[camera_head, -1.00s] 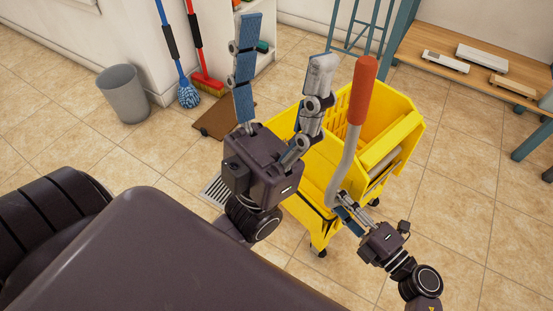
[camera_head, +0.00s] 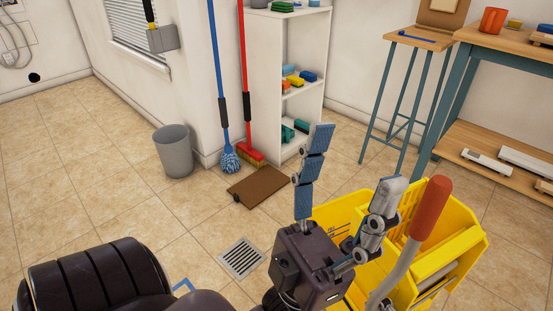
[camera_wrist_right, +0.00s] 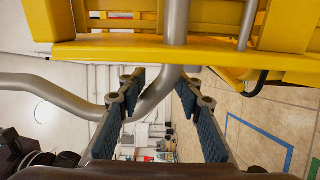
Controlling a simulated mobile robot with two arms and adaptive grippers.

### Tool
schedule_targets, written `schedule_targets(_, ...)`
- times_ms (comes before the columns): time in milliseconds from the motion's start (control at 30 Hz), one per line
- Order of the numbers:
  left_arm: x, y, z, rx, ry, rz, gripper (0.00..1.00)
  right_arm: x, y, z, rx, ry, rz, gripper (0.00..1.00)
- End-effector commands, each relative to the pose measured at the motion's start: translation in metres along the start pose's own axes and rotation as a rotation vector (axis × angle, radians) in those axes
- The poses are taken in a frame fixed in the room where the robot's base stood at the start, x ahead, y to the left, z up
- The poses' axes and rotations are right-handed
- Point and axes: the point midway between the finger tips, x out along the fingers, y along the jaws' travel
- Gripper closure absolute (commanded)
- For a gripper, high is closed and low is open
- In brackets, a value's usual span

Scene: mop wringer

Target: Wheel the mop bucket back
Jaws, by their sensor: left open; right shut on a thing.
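The yellow mop bucket (camera_head: 468,243) with its wringer is at the lower right of the head view, partly cut off by the bottom edge. Its lever has a red-orange grip (camera_head: 431,208) on a bent grey metal tube. My left gripper (camera_head: 353,163) is open with fingers pointing up, in front of the bucket's left side, with nothing between them. My right gripper (camera_wrist_right: 160,90) shows only in the right wrist view, its fingers on both sides of the grey lever tube (camera_wrist_right: 153,101), below the yellow bucket edge (camera_wrist_right: 120,48). The bucket's wheels are hidden in the head view.
A grey bin (camera_head: 174,152), a blue mop (camera_head: 229,158), a red broom (camera_head: 250,155) and a white shelf (camera_head: 264,90) stand by the wall. A workbench (camera_head: 460,100) is right. Blue tape (camera_wrist_right: 262,141) marks the floor.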

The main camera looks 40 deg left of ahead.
Motion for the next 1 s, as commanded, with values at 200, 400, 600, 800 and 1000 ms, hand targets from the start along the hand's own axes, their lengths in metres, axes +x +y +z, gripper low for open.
schedule_targets(200, -0.012, 0.000, 0.003, 0.000, 0.000, 0.000, 0.38, 0.003, 0.000, 0.003, -0.023, 0.000, 0.021, 1.00)
schedule_targets(400, -0.021, 0.000, 0.004, 0.000, 0.000, 0.000, 0.38, 0.003, -0.009, 0.004, -0.023, 0.000, 0.021, 1.00)
schedule_targets(600, -0.021, 0.000, 0.004, 0.000, 0.000, 0.000, 0.38, 0.002, -0.010, 0.003, -0.025, 0.000, 0.017, 1.00)
schedule_targets(800, -0.021, 0.000, 0.004, 0.000, 0.000, 0.000, 0.38, 0.002, -0.012, 0.003, -0.025, 0.001, 0.014, 0.61)
schedule_targets(1000, -0.021, 0.000, 0.004, 0.000, 0.000, 0.000, 0.38, 0.001, -0.015, 0.002, -0.018, 0.000, 0.010, 0.56)
